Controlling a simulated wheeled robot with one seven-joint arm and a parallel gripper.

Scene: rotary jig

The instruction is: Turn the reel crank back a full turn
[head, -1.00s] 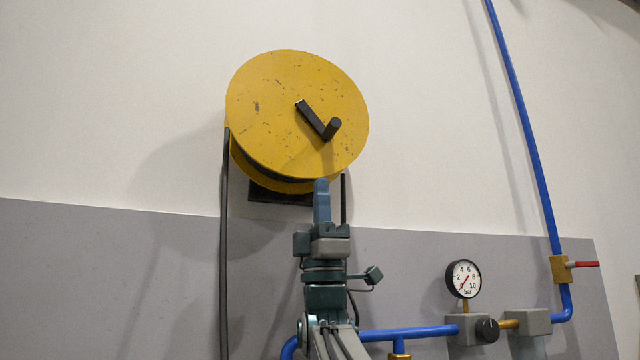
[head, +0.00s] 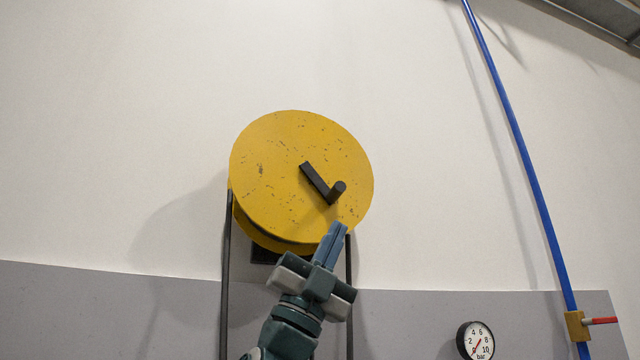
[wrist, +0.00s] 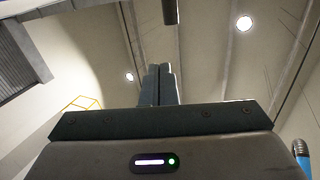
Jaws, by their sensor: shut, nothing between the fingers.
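The yellow reel (head: 275,165) is mounted on the wall in the head view. Its black crank arm (head: 315,182) runs from the reel's middle down and to the right, ending in a round handle peg (head: 338,189) that sticks outward. My gripper (head: 338,228) is shut and empty, pointing up and slightly right. Its fingertips appear just below the handle peg in the picture, apart from it. In the wrist view the closed fingers (wrist: 160,72) point toward the ceiling, and a dark bar (wrist: 170,12) at the top edge may be the handle.
A dark hose (head: 226,270) hangs at the reel's left, and another dark line (head: 349,290) hangs at its right. A blue pipe (head: 520,150) with a red-handled valve (head: 577,325) and a pressure gauge (head: 476,341) are at the right. The wall around the reel is clear.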

